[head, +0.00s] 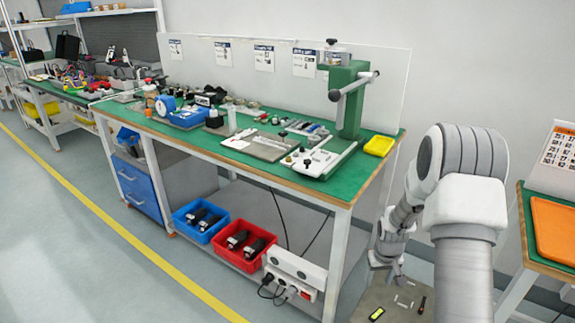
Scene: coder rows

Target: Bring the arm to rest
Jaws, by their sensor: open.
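My arm (462,195) stands at the right of the head view, its upper links raised and its forearm folded down behind them. My gripper (386,264) is low, to the right of the workbench's front right leg, over a flat grey-brown surface with a few small items on it. It is small in view and partly hidden by my own arm links. Its fingers look apart and nothing shows between them.
A green-topped workbench (215,150) with tools and a green press (350,98) stands left of my arm. Blue (200,235) and red (240,262) bins sit on its lower shelf. Another bench with an orange tray (553,230) is at the right. The left floor is clear.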

